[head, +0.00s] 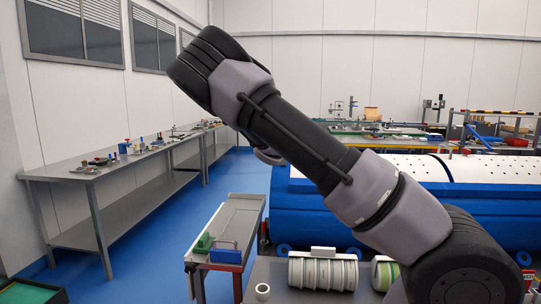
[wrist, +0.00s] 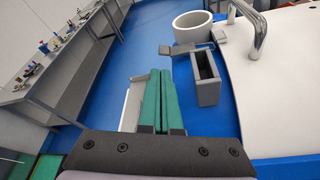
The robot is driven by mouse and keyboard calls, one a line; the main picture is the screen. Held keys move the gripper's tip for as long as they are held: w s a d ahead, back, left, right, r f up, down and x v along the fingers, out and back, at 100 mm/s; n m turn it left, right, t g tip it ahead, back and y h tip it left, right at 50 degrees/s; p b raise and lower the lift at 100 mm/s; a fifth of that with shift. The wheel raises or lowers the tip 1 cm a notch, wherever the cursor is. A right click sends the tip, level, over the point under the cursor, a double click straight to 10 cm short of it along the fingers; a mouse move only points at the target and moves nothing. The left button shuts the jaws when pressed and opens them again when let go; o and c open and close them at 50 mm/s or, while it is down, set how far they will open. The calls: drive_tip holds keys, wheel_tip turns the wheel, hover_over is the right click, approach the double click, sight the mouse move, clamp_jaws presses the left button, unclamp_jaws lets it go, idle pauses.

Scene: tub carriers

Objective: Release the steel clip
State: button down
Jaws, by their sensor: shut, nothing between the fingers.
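My gripper (wrist: 160,76) shows in the wrist view as two long green fingers side by side, shut with nothing between them. It points out over the blue floor. A bent shiny metal bar (wrist: 259,28) stands on the white surface to the right of the fingers, clear of them. I cannot tell whether it is the steel clip or a handle; no other piece is clearly the clip. In the head view my raised arm crosses the middle and the fingers cannot be made out.
A grey open box (wrist: 206,80), a pale round tub (wrist: 192,27) and a white-topped surface (wrist: 287,75) lie right of the fingers. A long grey workbench (head: 110,172) lines the left wall. A low bench (head: 232,222) with green and blue blocks stands before the big blue machine (head: 310,218).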

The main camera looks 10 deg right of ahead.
drive_tip(key=x, duration=0.6)
drive_tip(key=shift+w, duration=0.2)
drive_tip(key=shift+s+r, duration=0.15)
